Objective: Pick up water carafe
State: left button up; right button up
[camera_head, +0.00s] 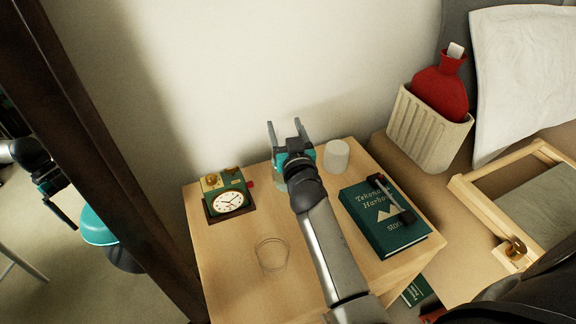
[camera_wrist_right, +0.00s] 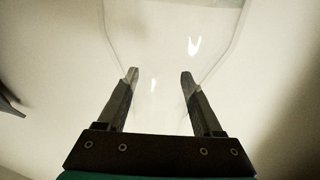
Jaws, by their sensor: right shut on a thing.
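The water carafe is clear glass. In the head view only a small part of the carafe (camera_head: 279,184) shows beside my right gripper (camera_head: 286,128), over the back of the wooden nightstand; the arm hides the rest. In the right wrist view the clear carafe (camera_wrist_right: 160,50) fills the upper middle, wide at the top and narrowing towards the fingers. My right gripper (camera_wrist_right: 159,75) has a finger on each side of the glass and is shut on it. I cannot tell whether its base touches the nightstand. A dark gripper (camera_head: 50,185) at the far left is too unclear to judge.
On the nightstand (camera_head: 225,285) are a clock (camera_head: 230,201), a clear tumbler (camera_head: 272,254), a white cup-like object (camera_head: 336,156) and a green book (camera_head: 384,225) with a dark object on it. A ribbed holder (camera_head: 425,138) with a red bottle stands right. The wall is close behind.

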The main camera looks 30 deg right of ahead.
grip_shut()
jog(key=shift+r, duration=0.2)
pick_arm(q)
jog(key=shift+w+r, duration=0.1)
pick_arm(e)
jog(key=shift+r, duration=0.1)
